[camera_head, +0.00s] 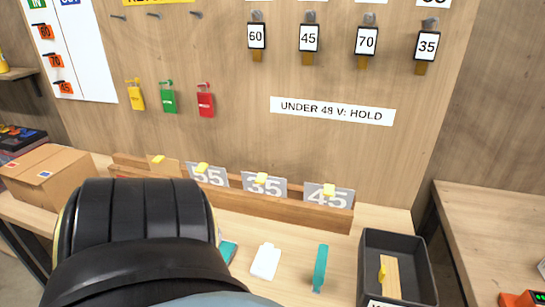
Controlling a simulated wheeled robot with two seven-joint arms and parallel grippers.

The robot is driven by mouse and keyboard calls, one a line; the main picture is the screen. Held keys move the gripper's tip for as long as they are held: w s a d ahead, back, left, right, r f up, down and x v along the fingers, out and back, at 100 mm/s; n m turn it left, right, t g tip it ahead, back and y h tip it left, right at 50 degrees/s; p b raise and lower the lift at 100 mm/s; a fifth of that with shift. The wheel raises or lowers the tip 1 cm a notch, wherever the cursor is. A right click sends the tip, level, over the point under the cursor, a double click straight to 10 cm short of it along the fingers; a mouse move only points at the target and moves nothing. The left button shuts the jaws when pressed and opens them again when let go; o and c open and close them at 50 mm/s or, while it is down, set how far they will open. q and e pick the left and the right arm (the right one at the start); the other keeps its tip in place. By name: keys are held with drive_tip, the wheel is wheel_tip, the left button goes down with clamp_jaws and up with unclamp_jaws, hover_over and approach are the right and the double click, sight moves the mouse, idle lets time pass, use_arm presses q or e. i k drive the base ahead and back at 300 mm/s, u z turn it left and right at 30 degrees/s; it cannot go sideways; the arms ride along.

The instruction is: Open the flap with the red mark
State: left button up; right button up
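A closed-looking cardboard box (48,172) stands at the far left of the bench. Small coloured marks show on its top: a reddish one (12,166) on the left and a bluish one (44,174) nearer the middle. They are too small to read clearly. The box's lower right side is partly hidden by a large dark ribbed form in front, which looks like part of my arm. Neither of my gripper's fingertips shows, so I cannot see where they are relative to the box.
A wooden rack (290,205) holds grey number plates. A white item (266,261), a teal item (320,268) and a dark tray (420,262) stand to its front right. Coloured tags and number tags hang on the wooden board (330,160). A second table (495,235) is at right.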

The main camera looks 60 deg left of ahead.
sight(22, 165)
drive_tip(key=u, duration=3.8)
drive_tip(key=k, duration=1)
drive_tip(key=u, duration=1.3)
drive_tip(key=i, duration=1.05)
drive_tip(key=u, duration=0.05)
